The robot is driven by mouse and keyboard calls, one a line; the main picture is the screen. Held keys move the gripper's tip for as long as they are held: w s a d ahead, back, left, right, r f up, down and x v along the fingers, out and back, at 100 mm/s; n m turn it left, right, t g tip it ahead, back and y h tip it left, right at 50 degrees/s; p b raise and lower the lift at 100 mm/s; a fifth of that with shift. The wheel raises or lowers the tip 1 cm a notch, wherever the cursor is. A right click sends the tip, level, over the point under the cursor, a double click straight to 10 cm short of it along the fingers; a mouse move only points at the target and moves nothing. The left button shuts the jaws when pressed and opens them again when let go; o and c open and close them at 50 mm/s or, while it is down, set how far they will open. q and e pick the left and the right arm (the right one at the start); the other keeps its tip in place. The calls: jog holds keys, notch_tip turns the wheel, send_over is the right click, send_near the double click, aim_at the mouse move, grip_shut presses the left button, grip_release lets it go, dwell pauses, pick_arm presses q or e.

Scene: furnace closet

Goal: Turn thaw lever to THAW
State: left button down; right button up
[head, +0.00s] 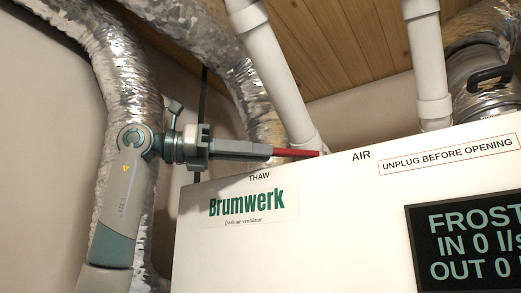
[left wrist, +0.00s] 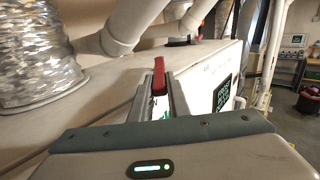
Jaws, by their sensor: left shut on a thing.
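The red thaw lever (head: 298,153) is at the top edge of the white Brumwerk unit (head: 340,215), between the black words THAW (head: 259,176) and AIR (head: 361,155). It lies nearly level, its free end to the left, above and a little right of THAW. My left gripper (head: 270,151) reaches in from the left and is shut on that end, which its fingers hide. In the left wrist view the red lever (left wrist: 159,74) rises from between the two grey fingers. The lever's pivot is not clear. My right gripper is in neither view.
A dark display (head: 470,245) reads FROST, with IN 0 and OUT 0. A red-framed label (head: 450,155) says UNPLUG BEFORE OPENING.

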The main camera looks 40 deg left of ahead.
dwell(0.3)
pick_arm(q)
jog(key=c, duration=1.8)
grip_release()
jog(key=shift+o, duration=0.6)
jog(key=shift+w+a, duration=0.1)
jog(key=shift+s+a, duration=0.3)
jog(key=shift+s, duration=0.3)
jog(key=b+v, duration=0.2)
jog(key=v, duration=1.4)
jog(key=shift+a+b, duration=0.25)
jog(key=shift+b, duration=0.1)
jog(key=shift+w+f, duration=0.1)
jog(key=shift+f, duration=0.05)
